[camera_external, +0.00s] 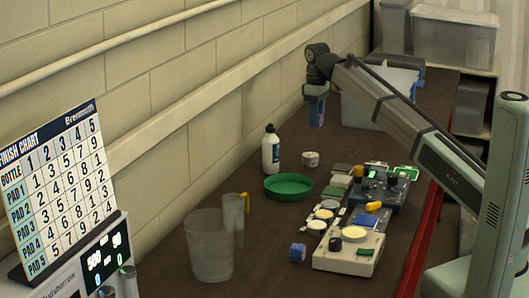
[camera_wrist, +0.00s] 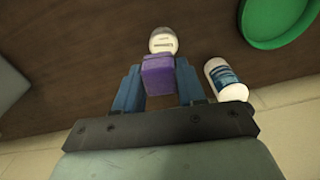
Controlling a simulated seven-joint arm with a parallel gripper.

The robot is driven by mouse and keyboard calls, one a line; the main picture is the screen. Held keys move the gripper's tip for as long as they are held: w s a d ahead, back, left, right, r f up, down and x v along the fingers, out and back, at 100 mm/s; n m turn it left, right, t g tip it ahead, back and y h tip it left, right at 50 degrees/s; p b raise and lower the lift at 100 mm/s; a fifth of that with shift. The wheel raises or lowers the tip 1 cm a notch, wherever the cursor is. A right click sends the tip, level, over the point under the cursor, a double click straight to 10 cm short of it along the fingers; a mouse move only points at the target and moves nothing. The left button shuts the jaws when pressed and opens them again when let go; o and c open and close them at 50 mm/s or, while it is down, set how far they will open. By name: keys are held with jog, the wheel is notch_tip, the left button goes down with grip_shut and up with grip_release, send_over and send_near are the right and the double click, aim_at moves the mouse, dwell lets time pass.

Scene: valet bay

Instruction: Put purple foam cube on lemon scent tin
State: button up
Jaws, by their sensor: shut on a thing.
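My gripper (camera_external: 316,112) hangs high above the bench near the wall, pointing down. In the wrist view its two blue fingers (camera_wrist: 159,88) are shut on the purple foam cube (camera_wrist: 158,74). The cube is only a small purple patch (camera_external: 320,119) between the fingers in the external view. A small round tin with a pale lid, likely the lemon scent tin (camera_external: 310,158), stands on the bench below my gripper. In the wrist view this tin (camera_wrist: 163,40) shows just beyond the cube, partly covered by it; its label is too small to read.
A white bottle (camera_external: 271,150) stands left of the tin, and a green dish (camera_external: 288,187) lies in front. Pads and devices (camera_external: 349,251) crowd the bench's right side. Clear jugs (camera_external: 211,246) and a blue cube (camera_external: 298,253) are nearer. A grey bin (camera_external: 368,110) stands behind.

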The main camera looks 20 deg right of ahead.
aim_at(310, 154)
jog(key=shift+w+a+r+n, duration=0.2)
jog(key=shift+w+a+n, duration=0.3)
jog(key=shift+n, duration=0.1)
jog(key=shift+a+f, duration=0.1)
jog(key=shift+f, duration=4.85)
jog(key=shift+f, duration=0.15)
jog(key=o, duration=1)
notch_tip(310, 154, up, 12)
jog(key=shift+r, duration=0.15)
